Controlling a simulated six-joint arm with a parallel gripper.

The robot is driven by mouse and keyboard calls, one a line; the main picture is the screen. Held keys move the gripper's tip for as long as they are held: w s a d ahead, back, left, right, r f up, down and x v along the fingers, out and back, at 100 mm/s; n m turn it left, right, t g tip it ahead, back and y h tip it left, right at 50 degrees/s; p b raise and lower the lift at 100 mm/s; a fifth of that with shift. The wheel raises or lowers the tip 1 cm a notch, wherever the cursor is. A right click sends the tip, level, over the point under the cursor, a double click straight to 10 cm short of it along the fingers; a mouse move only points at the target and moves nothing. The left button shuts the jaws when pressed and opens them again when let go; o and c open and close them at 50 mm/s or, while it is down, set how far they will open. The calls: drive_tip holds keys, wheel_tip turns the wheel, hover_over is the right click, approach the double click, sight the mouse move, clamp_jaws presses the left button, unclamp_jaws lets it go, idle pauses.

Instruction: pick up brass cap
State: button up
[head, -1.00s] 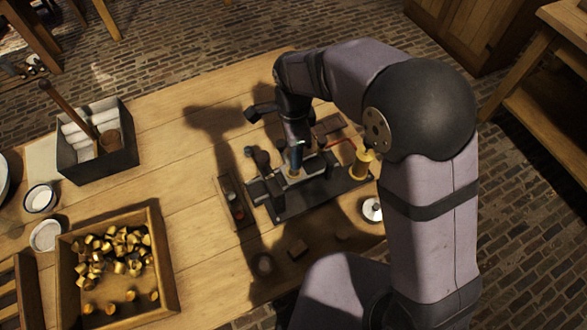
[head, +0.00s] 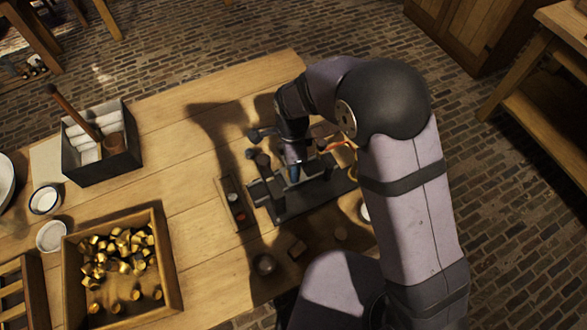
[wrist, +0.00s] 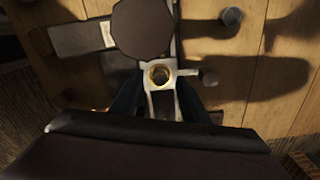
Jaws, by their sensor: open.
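Several brass caps (head: 125,250) lie loose in a shallow wooden tray at the lower left of the head view. A round brass ring-like piece (wrist: 159,75) sits in a pale metal holder (wrist: 151,103) in the wrist view; I cannot tell whether it is a cap. My gripper (head: 294,172) points down over the dark fixture on the table. In the wrist view its two dark fingers stand apart on either side of the holder, open and empty. The brass piece is hidden in the head view.
The dark fixture base (head: 318,196) fills the space under my gripper. A narrow tray (head: 233,203) lies beside it. The table between is clear.

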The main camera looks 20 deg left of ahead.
drive_tip(key=shift+f, duration=0.8)
clamp_jaws()
